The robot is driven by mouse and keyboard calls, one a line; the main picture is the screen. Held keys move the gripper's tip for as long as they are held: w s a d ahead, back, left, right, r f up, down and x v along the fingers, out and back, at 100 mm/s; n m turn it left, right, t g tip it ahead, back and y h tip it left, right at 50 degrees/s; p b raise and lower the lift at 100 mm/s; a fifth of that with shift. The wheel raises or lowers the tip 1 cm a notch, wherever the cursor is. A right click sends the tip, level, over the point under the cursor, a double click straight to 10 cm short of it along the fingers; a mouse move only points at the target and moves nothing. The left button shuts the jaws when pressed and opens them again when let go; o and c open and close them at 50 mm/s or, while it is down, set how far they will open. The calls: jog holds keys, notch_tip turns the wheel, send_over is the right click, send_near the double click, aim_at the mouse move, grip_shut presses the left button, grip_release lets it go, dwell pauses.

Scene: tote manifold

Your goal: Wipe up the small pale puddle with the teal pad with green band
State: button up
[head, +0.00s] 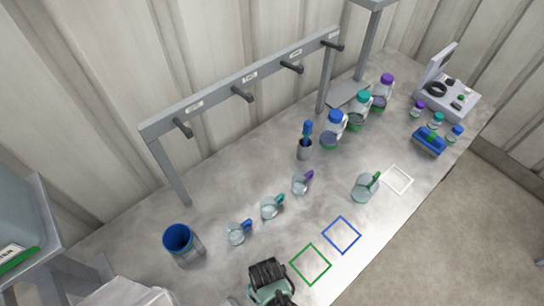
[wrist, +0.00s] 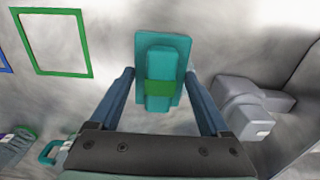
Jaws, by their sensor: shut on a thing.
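The teal pad with green band (wrist: 158,62) is in the middle of the wrist view: a flat teal plate with a raised teal handle and a green strip across it. My gripper (wrist: 160,78) is shut on its handle, one finger on each side. In the head view my gripper (head: 268,270) is low over the front of the table, and I cannot clearly make out the pad there. The tabletop is mottled grey and white, and I cannot tell a small pale puddle from this mottling in either view.
Green (head: 310,264), blue (head: 341,235) and white (head: 398,180) square outlines mark the table. A blue pad with green band (head: 429,141) lies far right. A hook rail (head: 243,84) runs behind.

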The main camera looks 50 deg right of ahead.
jog(key=shift+w+a+p, duration=0.2)
jog(key=shift+a, duration=0.75)
jog(key=shift+w+a+p, duration=0.15)
jog(key=shift+a+p, duration=0.1)
jog(key=shift+a, duration=0.75)
jog(key=shift+w+a+p, duration=0.2)
jog(key=shift+a, duration=0.75)
jog(key=shift+r, duration=0.25)
jog(key=shift+d+p, duration=0.35)
jog(key=shift+d, duration=0.35)
jog(key=shift+s+d+r, duration=0.15)
jog(key=shift+d, duration=0.3)
jog(key=shift+s+d+f+b, duration=0.2)
jog(key=shift+s+d, duration=0.1)
jog(key=shift+d, duration=0.9)
jog(key=shift+s+d+f+b, duration=0.15)
jog(key=shift+s+d, duration=0.15)
jog(key=shift+d, duration=0.95)
jog(key=shift+s+d+f+b, duration=0.1)
jog(key=shift+s+d+b, duration=0.15)
jog(key=shift+d, duration=0.95)
notch_tip(320, 180, up, 5)
jog(key=p, duration=0.4)
jog(key=shift+f+p, duration=0.1)
jog(key=shift+p, duration=0.25)
jog(key=shift+r+b, duration=0.35)
jog(key=shift+r, duration=0.3)
